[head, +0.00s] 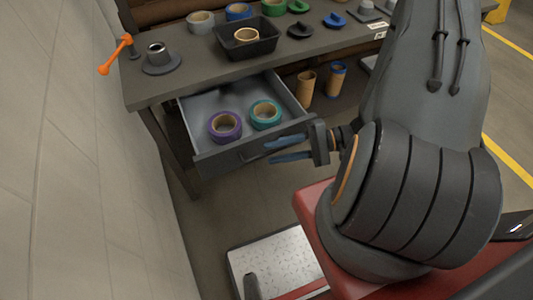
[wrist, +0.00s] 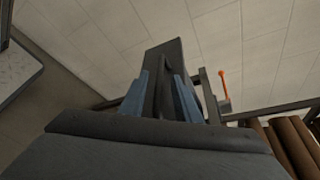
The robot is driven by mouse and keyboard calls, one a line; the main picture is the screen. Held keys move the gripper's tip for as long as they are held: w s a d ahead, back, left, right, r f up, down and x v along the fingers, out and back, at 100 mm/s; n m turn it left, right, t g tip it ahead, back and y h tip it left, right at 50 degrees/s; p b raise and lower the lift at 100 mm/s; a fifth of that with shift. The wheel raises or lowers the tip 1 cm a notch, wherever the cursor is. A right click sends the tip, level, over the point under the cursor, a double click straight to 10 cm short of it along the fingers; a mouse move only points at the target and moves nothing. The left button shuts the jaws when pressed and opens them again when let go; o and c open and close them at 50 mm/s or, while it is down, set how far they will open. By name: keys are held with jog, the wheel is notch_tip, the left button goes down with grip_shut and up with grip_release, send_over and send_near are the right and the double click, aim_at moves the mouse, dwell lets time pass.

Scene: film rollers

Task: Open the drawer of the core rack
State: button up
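The core rack is a dark bench (head: 185,84). Its drawer (head: 204,166) is pulled out below the top, showing a pale inside. A purple roll (head: 225,127) and a teal roll (head: 265,115) lie in it. My gripper (head: 268,152) is at the drawer's front face, its two blue fingers apart, one above the other in the head view. In the wrist view the fingers (wrist: 160,92) lie either side of a dark bar-like shape, with gaps showing.
On the bench top stand a black bin (head: 247,48), several tape rolls and a flanged spindle (head: 160,58) beside an orange-handled crank (head: 115,55). Cardboard cores (head: 306,88) stand beneath the bench. A pale wall (head: 75,150) is close on the left. A metal plate (head: 275,262) lies on the floor.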

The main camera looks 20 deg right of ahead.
jog(key=shift+b+v, duration=0.3)
jog(key=shift+v, duration=1.65)
jog(key=s+a+r+n+g+h, duration=0.2)
jog(key=s+r+n+g+h, duration=0.2)
jog(key=r+n+g+h, duration=0.3)
jog(key=w+a+r+n+t+h, duration=0.1)
jog(key=w+r+h, duration=0.1)
jog(key=r+h, duration=0.2)
jog(key=w+a+r+n+t+h, duration=0.1)
jog(key=w+r+t+h, duration=0.1)
jog(key=r, duration=0.5)
jog(key=shift+w+t+h, duration=0.3)
jog(key=shift+w+h, duration=0.5)
jog(key=shift+h, duration=0.2)
